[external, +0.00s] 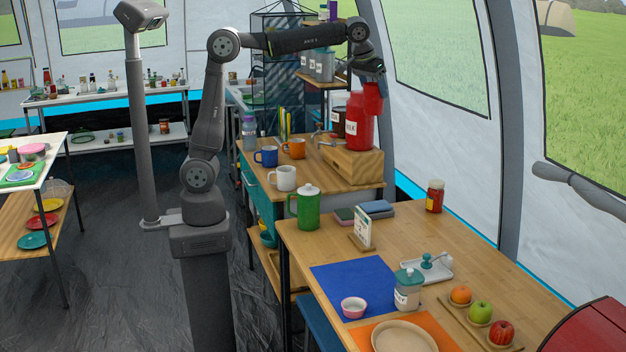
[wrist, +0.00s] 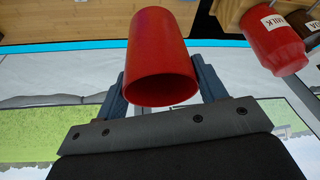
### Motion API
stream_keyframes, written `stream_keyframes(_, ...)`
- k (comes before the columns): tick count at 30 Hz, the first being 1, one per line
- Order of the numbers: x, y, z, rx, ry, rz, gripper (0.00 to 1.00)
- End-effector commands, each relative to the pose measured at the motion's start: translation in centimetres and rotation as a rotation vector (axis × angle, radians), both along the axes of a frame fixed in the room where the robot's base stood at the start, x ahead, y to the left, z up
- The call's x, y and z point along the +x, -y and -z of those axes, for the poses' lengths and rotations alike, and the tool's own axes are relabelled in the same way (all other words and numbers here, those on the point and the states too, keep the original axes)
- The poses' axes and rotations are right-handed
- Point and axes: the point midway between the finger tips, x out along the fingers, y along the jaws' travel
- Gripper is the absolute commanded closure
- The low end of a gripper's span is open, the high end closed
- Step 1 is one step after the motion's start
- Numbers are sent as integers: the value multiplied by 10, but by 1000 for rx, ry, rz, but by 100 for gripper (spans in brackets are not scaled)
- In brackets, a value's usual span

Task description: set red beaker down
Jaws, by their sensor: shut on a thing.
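My gripper (external: 371,74) is shut on the red beaker (external: 373,98), with one finger on each side of it. In the external view the beaker hangs in the air by the upper right of the red milk canister (external: 357,132). In the wrist view the beaker (wrist: 160,45) fills the upper middle, its round end toward the camera. The gripper's dark fingers (wrist: 160,85) flank it. The external view does not settle whether beaker and canister touch; a gap shows between them in the wrist view.
The canister stands on a wooden block (external: 352,165) beside a dark jar (external: 340,118). Blue (external: 266,156), orange (external: 293,148) and white (external: 283,178) mugs and a green pot (external: 308,205) stand nearby. The front table (external: 400,230) has bare wood around its middle.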

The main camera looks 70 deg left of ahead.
Motion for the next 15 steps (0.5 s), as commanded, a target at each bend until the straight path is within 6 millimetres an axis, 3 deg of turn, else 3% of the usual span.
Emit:
stream_keyframes(1, -12, 23, 0, 0, 1, 48, 58)
stream_keyframes(6, -55, 87, 3, 0, 1, 191, 58)
stream_keyframes(15, -145, 177, 11, -1, 1, 442, 58)
